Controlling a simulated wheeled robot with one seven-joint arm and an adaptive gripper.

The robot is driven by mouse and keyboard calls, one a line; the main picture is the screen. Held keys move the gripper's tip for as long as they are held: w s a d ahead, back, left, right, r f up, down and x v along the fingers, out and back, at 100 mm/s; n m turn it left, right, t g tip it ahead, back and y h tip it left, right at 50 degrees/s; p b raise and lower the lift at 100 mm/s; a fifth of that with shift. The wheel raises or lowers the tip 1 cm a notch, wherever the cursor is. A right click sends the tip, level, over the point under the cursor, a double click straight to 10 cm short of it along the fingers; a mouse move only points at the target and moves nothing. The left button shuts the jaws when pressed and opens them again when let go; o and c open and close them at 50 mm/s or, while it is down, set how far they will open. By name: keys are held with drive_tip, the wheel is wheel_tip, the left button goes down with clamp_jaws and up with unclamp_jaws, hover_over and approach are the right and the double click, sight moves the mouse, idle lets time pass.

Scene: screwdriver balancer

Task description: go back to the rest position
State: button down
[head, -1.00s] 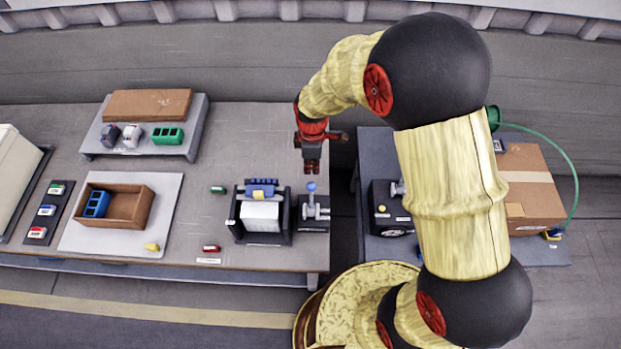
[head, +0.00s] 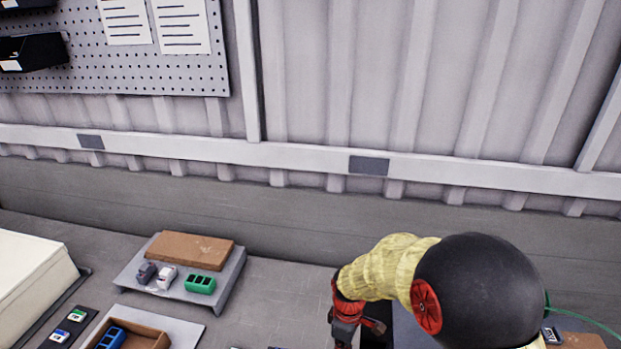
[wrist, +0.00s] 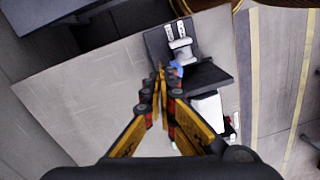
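My gripper (wrist: 160,88) is in the wrist view with its two fingers brought together at the tips and nothing visible between them. It hangs above the workbench. A small device with a blue knob (wrist: 177,68) lies just beyond the fingertips in that view, and the fingers appear apart from it. In the head view my gripper (head: 345,333) is at the bottom edge, right of centre, pointing down, with its tips cut off or hard to see.
A grey raised stand (head: 228,283) holds a brown board (head: 190,248), a green block (head: 200,284) and small grey and white parts. A brown box (head: 148,335) with a blue block stands in front. A corrugated wall (head: 330,80) and pegboard (head: 190,70) are behind.

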drive_tip(key=s+d+r+m+t+b, duration=0.3)
drive_tip(key=s+d+r+m+b, duration=0.1)
drive_tip(key=s+r, duration=0.4)
drive_tip(key=s+d+r+m+t+b, duration=0.3)
drive_tip(key=s+d+r+m+b, duration=0.2)
drive_tip(key=r, duration=0.6)
drive_tip(key=s+m+b, duration=0.2)
drive_tip(key=s+m, duration=0.1)
drive_tip(key=s, duration=0.1)
drive_tip(key=shift+d+r+m, duration=0.25)
drive_tip(key=shift+r+m, duration=0.05)
drive_tip(key=shift+s, duration=0.1)
